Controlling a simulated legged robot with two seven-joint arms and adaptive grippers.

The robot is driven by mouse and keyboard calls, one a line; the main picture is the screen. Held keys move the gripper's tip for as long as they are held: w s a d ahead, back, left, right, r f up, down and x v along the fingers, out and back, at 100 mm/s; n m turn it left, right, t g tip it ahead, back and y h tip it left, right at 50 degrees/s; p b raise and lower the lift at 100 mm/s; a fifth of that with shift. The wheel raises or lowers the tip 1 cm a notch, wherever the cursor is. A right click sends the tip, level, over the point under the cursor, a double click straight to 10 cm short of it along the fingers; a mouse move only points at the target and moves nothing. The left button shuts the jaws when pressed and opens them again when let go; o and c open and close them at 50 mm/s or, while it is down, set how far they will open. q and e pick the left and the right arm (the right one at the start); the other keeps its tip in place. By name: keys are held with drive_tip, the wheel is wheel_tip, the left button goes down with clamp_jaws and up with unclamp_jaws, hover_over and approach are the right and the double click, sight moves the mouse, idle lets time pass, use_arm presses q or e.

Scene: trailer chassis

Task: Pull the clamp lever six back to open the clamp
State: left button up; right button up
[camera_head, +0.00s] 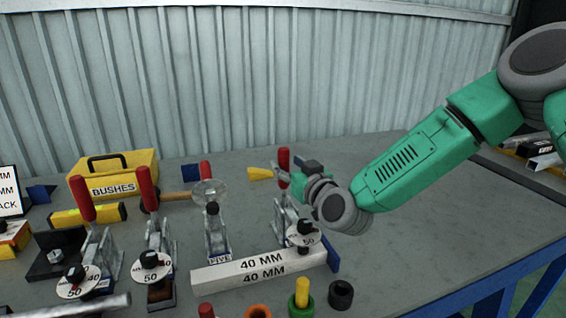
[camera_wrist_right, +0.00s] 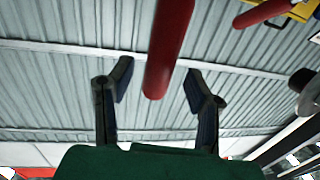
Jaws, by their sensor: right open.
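The rightmost clamp (camera_head: 285,215), to the right of the one marked FIVE (camera_head: 218,235), has an upright red lever (camera_head: 284,158). My right gripper (camera_head: 297,172) is beside this lever at the height of its grip. In the right wrist view the red lever (camera_wrist_right: 168,48) appears between the two spread fingers of the right gripper (camera_wrist_right: 157,85), with gaps on both sides. The gripper is open and does not hold the lever. The clamp's lower body is partly behind a round label disc (camera_head: 305,235). My left gripper is not in view.
Other red-handled clamps (camera_head: 147,188) stand to the left. A long 40 MM block (camera_head: 225,275) lies in front of the clamps. Bushes (camera_head: 340,294) stand at the front edge, and a yellow BUSHES box (camera_head: 115,172) is at the back left. The table's right side is clear.

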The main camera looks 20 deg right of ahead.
drive_tip(key=shift+w+a, duration=0.25)
drive_tip(key=shift+w, duration=0.95)
drive_tip(key=shift+d, duration=0.1)
clamp_jaws()
